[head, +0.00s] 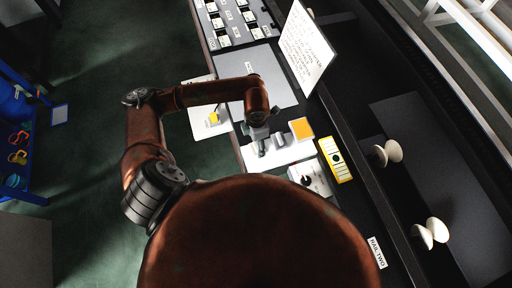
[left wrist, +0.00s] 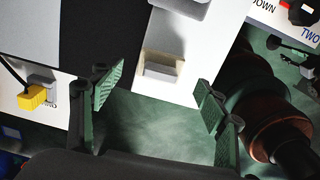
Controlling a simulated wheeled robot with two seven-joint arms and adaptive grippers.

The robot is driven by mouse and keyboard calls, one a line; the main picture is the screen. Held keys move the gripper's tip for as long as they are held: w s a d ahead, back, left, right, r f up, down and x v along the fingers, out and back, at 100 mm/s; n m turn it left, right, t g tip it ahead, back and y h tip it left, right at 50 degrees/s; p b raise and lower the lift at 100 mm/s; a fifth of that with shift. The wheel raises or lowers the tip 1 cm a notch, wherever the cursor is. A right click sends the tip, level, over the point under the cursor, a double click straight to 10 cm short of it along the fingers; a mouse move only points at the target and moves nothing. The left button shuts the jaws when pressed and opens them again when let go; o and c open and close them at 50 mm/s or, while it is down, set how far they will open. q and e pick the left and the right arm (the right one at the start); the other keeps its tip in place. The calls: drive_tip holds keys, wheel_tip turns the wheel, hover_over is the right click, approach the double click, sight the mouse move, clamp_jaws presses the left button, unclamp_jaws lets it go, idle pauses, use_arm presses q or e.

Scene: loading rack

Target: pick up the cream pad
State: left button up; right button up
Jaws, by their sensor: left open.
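A small pale block, which looks like the cream pad (left wrist: 164,69), sits on a white panel (left wrist: 190,45) near its end in the left wrist view. Its colour is hard to tell in the shade. My left gripper (left wrist: 158,98) is open and empty, its two green-padded fingers spread on either side of the panel's end, with the pale block ahead between them. In the head view my left gripper (head: 259,134) is over the white panel (head: 290,152), and it partly hides the pad there. My right gripper is in neither view.
A yellow box (head: 336,160) and a switch box (head: 310,178) stand nearby. An upright sign (head: 305,48) rises behind. A yellow plug (left wrist: 33,97) is at left.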

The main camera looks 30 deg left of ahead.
sight(256, 145)
use_arm(q)
wheel_tip(256, 145, down, 3)
drive_tip(key=shift+f, duration=0.15)
drive_tip(key=c, duration=1.1)
